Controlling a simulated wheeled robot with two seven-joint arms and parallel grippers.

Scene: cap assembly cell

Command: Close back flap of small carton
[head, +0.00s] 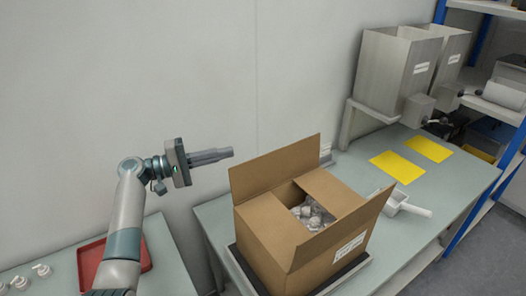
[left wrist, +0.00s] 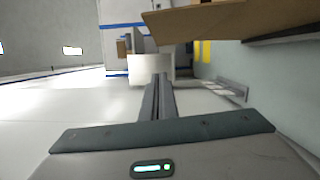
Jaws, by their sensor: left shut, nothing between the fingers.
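The small carton (head: 262,238) stands open on a dark-edged platform on the bench in the head view. Its back flap (head: 275,166) stands up at the far side. The two side flaps lie folded inward, and the front flap (head: 342,230) stands up, leaning outward. Clear-wrapped parts (head: 312,213) show in the gap between the side flaps. My left gripper (head: 231,153) is shut and empty, in the air just left of the back flap's upper left corner, apart from it in the picture. In the left wrist view, brown cardboard (left wrist: 235,20) crosses the upper right, beyond the shut fingers (left wrist: 158,80).
A white scoop (head: 405,206) lies right of the carton. Yellow sheets (head: 397,167) and metal hoppers (head: 395,70) are farther back. A red tray (head: 92,262) and white pump tops (head: 41,270) sit on the left table. A plain wall stands behind.

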